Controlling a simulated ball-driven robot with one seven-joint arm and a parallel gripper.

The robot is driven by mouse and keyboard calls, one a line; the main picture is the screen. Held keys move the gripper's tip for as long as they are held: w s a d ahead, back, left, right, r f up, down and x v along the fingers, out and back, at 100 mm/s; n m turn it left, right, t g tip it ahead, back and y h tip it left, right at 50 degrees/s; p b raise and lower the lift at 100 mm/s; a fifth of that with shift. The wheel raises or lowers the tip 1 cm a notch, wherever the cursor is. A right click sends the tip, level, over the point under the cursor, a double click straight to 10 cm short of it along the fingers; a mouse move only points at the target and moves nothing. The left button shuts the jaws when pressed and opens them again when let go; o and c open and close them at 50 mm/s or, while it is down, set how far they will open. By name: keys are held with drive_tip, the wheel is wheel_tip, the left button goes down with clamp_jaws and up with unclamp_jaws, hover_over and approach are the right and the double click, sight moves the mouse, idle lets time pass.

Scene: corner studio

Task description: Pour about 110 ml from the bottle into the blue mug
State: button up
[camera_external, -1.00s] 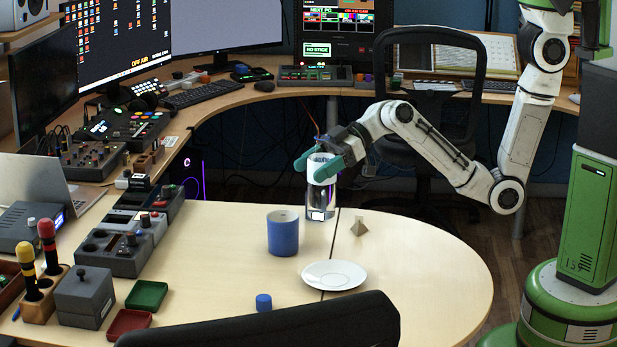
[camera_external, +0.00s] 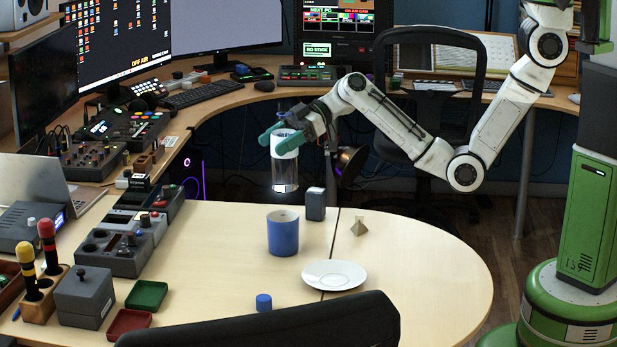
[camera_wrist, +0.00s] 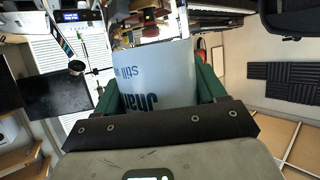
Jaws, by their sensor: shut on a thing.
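A clear bottle (camera_external: 285,175) with a white label hangs in the air above the table, roughly upright. My gripper (camera_external: 284,138) is shut around its upper part, with green fingers on its sides. In the wrist view the bottle's label (camera_wrist: 155,80) with blue lettering fills the space between the fingers. The blue mug (camera_external: 283,236) stands upright on the table, below the bottle in the external view and apart from it. The mug's inside is barely visible, so I cannot tell what it holds.
A white saucer (camera_external: 334,275) lies right of the mug, with a blue cap (camera_external: 263,302) in front. A dark grey box (camera_external: 315,204) and small pyramid (camera_external: 359,229) stand behind and to the right. Control panels (camera_external: 115,248) line the left. The table's right side is clear.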

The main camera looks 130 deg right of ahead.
drive_tip(key=s+d+r, duration=0.2)
drive_tip(key=s+d, duration=0.1)
drive_tip(key=d, duration=0.7)
wheel_tip(320, 180, down, 10)
drive_tip(key=shift+d+r+p, duration=0.15)
drive_tip(key=shift+p, duration=0.25)
